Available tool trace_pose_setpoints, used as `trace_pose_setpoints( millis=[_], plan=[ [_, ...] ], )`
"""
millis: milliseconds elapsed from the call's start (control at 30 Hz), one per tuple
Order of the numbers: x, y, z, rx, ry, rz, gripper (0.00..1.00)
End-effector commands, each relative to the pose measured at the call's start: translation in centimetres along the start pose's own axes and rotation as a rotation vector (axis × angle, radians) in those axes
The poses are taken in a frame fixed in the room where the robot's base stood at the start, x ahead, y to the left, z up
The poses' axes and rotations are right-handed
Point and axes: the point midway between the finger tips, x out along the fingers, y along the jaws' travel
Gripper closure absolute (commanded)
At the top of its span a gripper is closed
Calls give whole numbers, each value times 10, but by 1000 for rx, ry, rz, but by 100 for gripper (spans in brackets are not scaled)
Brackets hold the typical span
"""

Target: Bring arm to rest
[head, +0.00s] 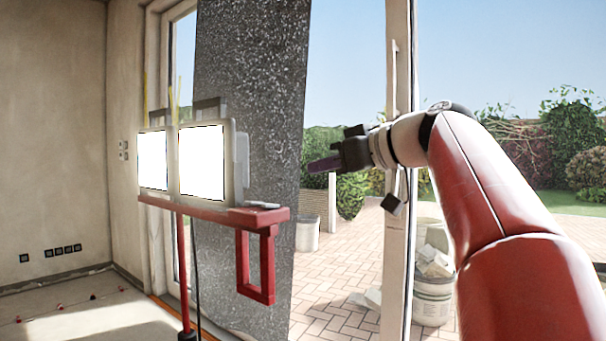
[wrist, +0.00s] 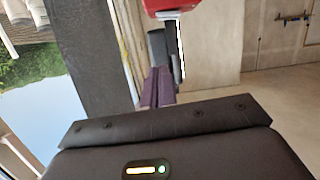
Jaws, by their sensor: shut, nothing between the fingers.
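My gripper (head: 322,165) is at the end of my raised red and white arm, in the middle of the head view. It points left, toward the grey speckled panel, and is held level in the air. Its dark fingers are together with nothing between them. In the wrist view the purple-grey fingertips (wrist: 157,88) show above the dark gripper body, close together and empty.
A red stand (head: 215,212) carries two bright screens (head: 202,162) left of my gripper. A speckled panel (head: 250,110) stands behind it. A white window frame (head: 397,250) is beside my arm. Buckets (head: 433,298) stand on the paving outside. Small red pieces (head: 60,306) lie on the floor at left.

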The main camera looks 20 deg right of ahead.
Motion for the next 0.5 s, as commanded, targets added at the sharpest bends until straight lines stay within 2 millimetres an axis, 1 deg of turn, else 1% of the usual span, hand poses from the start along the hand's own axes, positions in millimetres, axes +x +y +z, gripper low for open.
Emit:
trace_pose_setpoints(
  millis=[33, 100, 200, 500],
  plan=[
    [-6, 1, 0, 0, 0, 2, 100],
    [-11, 1, 0, 0, 0, 1, 100],
    [-15, 0, 0, 0, 0, -1, 100],
    [-16, 0, 0, 0, 0, -1, 100]
  ],
)
